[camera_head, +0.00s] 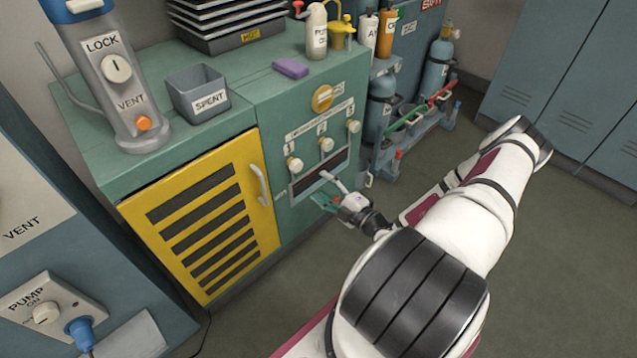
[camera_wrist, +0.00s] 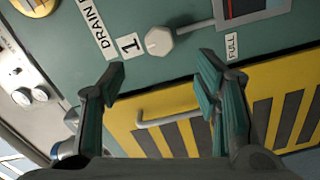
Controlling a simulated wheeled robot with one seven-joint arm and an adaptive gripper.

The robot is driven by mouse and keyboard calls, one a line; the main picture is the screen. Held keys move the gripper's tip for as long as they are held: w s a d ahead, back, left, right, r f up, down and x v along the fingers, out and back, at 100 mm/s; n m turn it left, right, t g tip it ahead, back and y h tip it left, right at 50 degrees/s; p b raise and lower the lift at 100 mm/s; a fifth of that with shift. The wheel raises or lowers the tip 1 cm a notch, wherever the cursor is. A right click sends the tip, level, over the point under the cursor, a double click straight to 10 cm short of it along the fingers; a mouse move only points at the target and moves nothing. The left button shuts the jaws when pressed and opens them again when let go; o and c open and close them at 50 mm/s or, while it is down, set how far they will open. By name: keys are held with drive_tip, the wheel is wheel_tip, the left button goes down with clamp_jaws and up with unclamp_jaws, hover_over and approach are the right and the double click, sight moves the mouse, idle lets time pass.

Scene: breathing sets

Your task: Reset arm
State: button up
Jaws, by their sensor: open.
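My arm reaches from the lower right in the head view. My gripper (camera_head: 333,195) is in front of the green cabinet (camera_head: 120,178), near the dark panel slot (camera_head: 318,172) below the knobs. In the wrist view my gripper (camera_wrist: 160,80) has its two teal-padded fingers spread wide apart, with nothing between them. Beyond the fingers are a white knob (camera_wrist: 160,41) marked 1 and the yellow louvred door (camera_wrist: 270,105) with its pale handle (camera_wrist: 168,118). I cannot tell exactly how far the fingertips are from the cabinet front.
On the cabinet top stand the LOCK/VENT column (camera_head: 118,75), a grey SPENT bin (camera_head: 198,94), a purple block (camera_head: 290,68) and bottles (camera_head: 317,35). A rack with cylinders (camera_head: 381,105) stands right of the cabinet. Blue lockers (camera_head: 560,90) line the back right. Open floor (camera_head: 540,260) lies at right.

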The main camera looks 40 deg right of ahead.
idle(0.3)
drive_tip(key=w+a+r+n+g+y, duration=0.1)
drive_tip(key=a+r+n+g+y, duration=0.5)
drive_tip(key=r+n, duration=0.5)
drive_tip(key=a+r+n+g+y, duration=0.3)
drive_tip(key=a+r+n+y, duration=0.5)
drive_tip(key=n, duration=0.5)
drive_tip(key=s+a+r+n+g+h, duration=0.3)
drive_tip(key=s+a+r+n+g, duration=0.7)
drive_tip(key=n, duration=0.4)
drive_tip(key=s+r+n+t+h, duration=0.1)
drive_tip(key=s+r+n+h, duration=0.45)
drive_tip(key=s+n, duration=0.35)
drive_tip(key=s+r+n+t+h, duration=0.1)
drive_tip(key=s+r+n+h, duration=0.3)
drive_tip(key=s+n+h, duration=0.35)
wheel_tip(320, 180, up, 22)
drive_tip(key=s+n+t+y+p, duration=0.1)
drive_tip(key=n+t+p, duration=0.1)
drive_tip(key=p, duration=1.7)
drive_tip(key=shift+a+f+n+t, duration=0.2)
drive_tip(key=shift+n+t, duration=0.15)
drive_tip(key=shift+t, duration=0.25)
